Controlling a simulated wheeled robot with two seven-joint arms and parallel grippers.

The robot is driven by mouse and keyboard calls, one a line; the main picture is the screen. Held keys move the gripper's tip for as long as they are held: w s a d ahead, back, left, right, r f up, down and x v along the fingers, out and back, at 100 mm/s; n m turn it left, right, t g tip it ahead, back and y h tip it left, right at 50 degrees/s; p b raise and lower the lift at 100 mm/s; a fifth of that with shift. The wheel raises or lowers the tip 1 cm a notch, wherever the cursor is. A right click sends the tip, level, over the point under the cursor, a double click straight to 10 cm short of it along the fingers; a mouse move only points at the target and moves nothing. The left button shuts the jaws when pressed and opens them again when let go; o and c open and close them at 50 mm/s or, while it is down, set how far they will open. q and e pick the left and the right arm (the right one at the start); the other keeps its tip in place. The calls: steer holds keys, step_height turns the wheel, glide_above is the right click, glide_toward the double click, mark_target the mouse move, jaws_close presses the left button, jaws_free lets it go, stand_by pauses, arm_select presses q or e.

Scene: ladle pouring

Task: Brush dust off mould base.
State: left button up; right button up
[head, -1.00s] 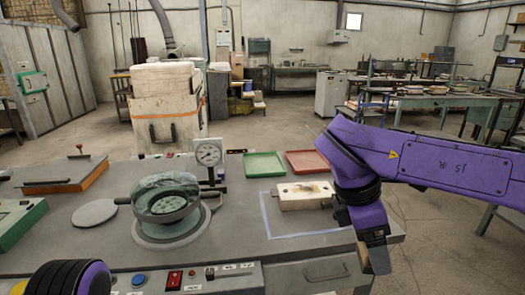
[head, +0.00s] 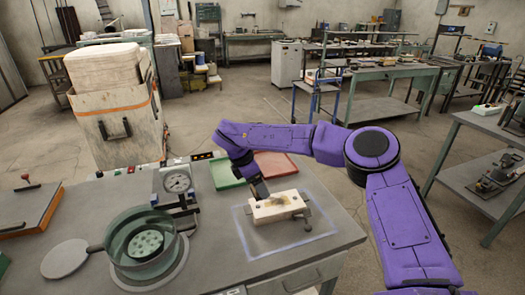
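The mould base looks to be the pale cream block (head: 268,212) on the grey bench, inside a light rectangular outline. A brownish dusty patch lies on its top, and small metal fittings show at its right end. My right arm reaches in from the right and bends down behind the block. My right gripper (head: 260,188) points down at the block's far edge. Its fingers are small and dark here, so I cannot tell whether they touch the block or hold anything. I cannot make out a brush. My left gripper is out of view.
A green tray (head: 225,174) and a red tray (head: 280,163) lie behind the block. A dial gauge (head: 177,182) and a round green sieve-like pan (head: 140,245) stand to the left, with a grey disc (head: 64,258) beside them. Bare bench lies between pan and block.

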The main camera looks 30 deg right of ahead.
steer(key=w+d+p, duration=0.1)
steer(key=w+d, duration=0.1)
steer(key=d, duration=0.1)
arm_select(q)
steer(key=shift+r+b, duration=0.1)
steer(key=shift+b, duration=1.3)
arm_select(e)
glide_above(265, 207)
steer(key=shift+a+f, duration=0.2)
steer(key=shift+f, duration=3.3)
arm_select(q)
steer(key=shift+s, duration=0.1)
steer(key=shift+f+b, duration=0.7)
arm_select(e)
steer(key=shift+f, duration=0.65)
steer(key=shift+d, duration=0.1)
